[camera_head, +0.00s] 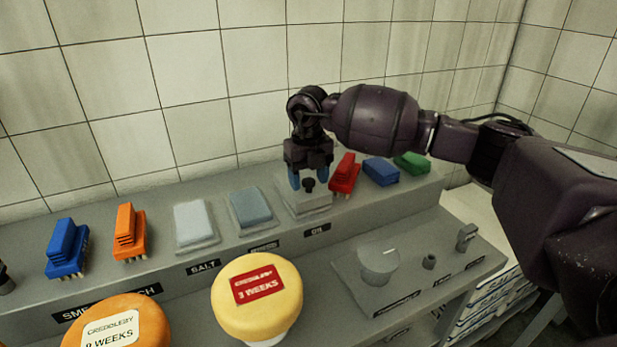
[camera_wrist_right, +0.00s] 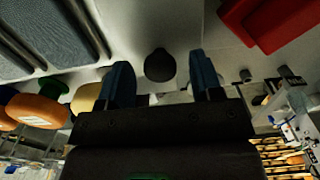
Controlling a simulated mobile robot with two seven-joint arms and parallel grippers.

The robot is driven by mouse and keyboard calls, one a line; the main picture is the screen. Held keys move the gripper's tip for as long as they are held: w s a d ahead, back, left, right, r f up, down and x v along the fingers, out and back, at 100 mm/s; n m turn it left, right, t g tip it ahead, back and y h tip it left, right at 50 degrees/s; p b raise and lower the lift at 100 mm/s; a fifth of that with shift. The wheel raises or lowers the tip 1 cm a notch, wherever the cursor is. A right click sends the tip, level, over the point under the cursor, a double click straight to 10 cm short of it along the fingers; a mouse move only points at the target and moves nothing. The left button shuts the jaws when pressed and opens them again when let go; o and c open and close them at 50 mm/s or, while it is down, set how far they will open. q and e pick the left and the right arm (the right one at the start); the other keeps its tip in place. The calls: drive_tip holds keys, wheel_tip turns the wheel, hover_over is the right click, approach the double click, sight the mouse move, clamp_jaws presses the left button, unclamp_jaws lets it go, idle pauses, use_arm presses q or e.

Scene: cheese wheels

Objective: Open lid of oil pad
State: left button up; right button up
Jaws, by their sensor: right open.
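The oil pad (camera_head: 308,210) is a light grey box with a lid on the grey shelf, above the label "OIL". A small dark knob (camera_head: 309,185) stands on its lid, and the lid lies flat on the box. My right gripper (camera_head: 308,178) points down over the lid, its blue fingers open. In the right wrist view the dark knob (camera_wrist_right: 160,66) shows between the two spread fingers of the right gripper (camera_wrist_right: 162,78), with gaps on both sides. My left gripper is not in view.
A red brush (camera_head: 344,175) stands close to the right of the oil pad, with blue (camera_head: 381,171) and green (camera_head: 411,162) blocks beyond. Grey pads (camera_head: 251,209) lie to the left. A yellow cheese wheel (camera_head: 257,312) and an orange one (camera_head: 120,325) are in front.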

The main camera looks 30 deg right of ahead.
drive_tip(key=shift+f, duration=0.1)
clamp_jaws()
idle(0.3)
